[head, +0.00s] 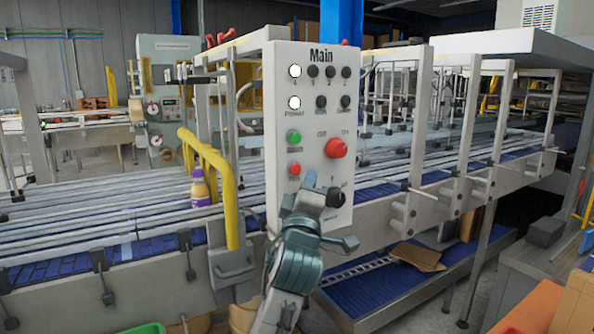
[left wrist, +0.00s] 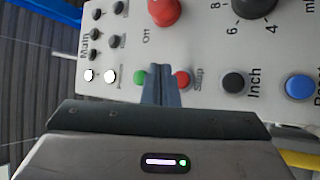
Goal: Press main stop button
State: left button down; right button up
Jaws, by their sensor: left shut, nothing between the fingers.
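The grey control panel marked "Main" (head: 312,90) stands upright in the middle of the head view. Its red stop button (head: 294,169) sits below a green button (head: 294,136). In the left wrist view the red button (left wrist: 183,79), labelled "Stop", lies just right of the closed fingertips, partly hidden by them. The green button (left wrist: 140,77) is just left of them. My left gripper (head: 308,195) is shut and empty in front of the panel's lower part; its fingers also show in the left wrist view (left wrist: 160,72). I cannot tell whether they touch the panel. My right gripper is out of view.
A red rotary knob (head: 336,148) and a black knob (head: 334,196) stick out of the panel. A blue button (left wrist: 299,87) and a black "Inch" button (left wrist: 233,82) lie farther right in the wrist view. A yellow rail (head: 228,190) and conveyor flank the panel.

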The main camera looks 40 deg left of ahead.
pick_arm(q)
jog(key=shift+s+d, duration=0.25)
jog(key=shift+d, duration=0.3)
jog(key=shift+s+d, duration=0.25)
jog(key=shift+d, duration=0.3)
